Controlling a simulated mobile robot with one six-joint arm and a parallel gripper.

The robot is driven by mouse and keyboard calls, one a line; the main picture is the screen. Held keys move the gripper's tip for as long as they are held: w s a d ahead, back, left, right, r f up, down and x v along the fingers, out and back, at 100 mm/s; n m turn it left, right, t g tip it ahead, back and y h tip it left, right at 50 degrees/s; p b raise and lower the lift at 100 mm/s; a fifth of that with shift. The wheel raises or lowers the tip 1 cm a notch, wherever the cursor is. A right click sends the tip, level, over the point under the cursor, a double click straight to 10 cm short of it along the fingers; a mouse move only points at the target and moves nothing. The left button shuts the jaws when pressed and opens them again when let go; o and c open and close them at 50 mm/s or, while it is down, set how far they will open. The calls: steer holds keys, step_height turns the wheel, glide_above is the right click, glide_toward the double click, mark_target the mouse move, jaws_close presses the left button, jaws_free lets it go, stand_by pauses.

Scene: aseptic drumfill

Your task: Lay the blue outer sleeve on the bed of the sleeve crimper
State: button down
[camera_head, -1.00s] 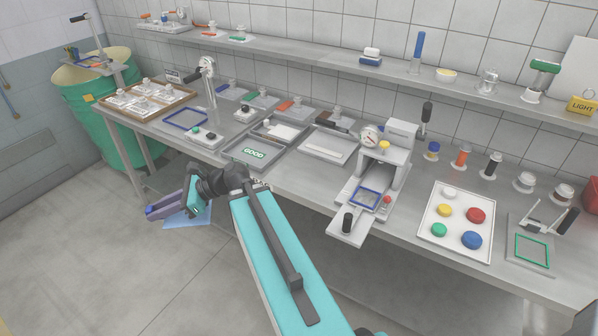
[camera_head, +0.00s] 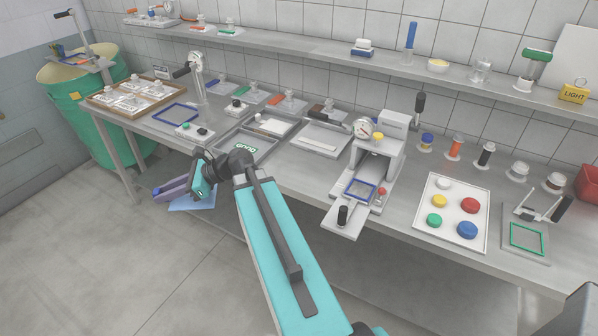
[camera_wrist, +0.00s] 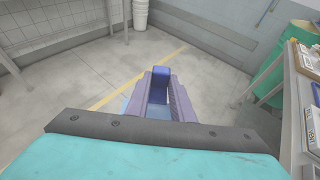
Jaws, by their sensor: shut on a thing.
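My gripper (camera_head: 172,188) hangs over the floor in front of the bench, left of my arm, shut on the blue outer sleeve (camera_head: 196,204). The sleeve is a flat, light blue sheet below the fingers, partly hidden by them. In the wrist view, light blue (camera_wrist: 158,112) shows between the purple fingers. A grey press (camera_head: 376,150) with a gauge and lever has a blue-framed bed (camera_head: 360,190) with a black handle at the bench's front edge. A lever device (camera_head: 528,238) with a green-framed bed stands at the right. I cannot tell which station is the sleeve crimper.
Trays of parts (camera_head: 130,95) and a blue-framed mat (camera_head: 176,113) lie on the left bench. A white tray of coloured caps (camera_head: 450,212) lies right of the press. A green drum (camera_head: 97,115) stands at the bench's left end. The floor is clear.

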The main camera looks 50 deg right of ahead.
steer(key=w+d+f+m+t+h+b, duration=0.1)
steer(key=d+m+h+b, duration=0.1)
steer(key=d, duration=1)
steer(key=w+d+f+m+t+h+b, duration=0.1)
steer(key=d+m+t+b, duration=0.15)
steer(key=d, duration=0.95)
steer(key=s+d+m+h+b, duration=0.1)
steer(key=s+d+h+b, duration=0.1)
steer(key=d, duration=0.9)
steer(key=s+d+m+h+b, duration=0.1)
steer(key=s+d, duration=0.4)
steer(key=d, duration=0.7)
steer(key=shift+s+f+m+t+h+b, duration=0.35)
steer(key=shift+t+h+b, duration=0.15)
steer(key=shift+b, duration=0.1)
steer(key=shift+f, duration=0.1)
glide_above(294, 167)
steer(key=shift+f+p, duration=0.45)
steer(key=shift+f, duration=2.6)
steer(key=shift+f, duration=1.9)
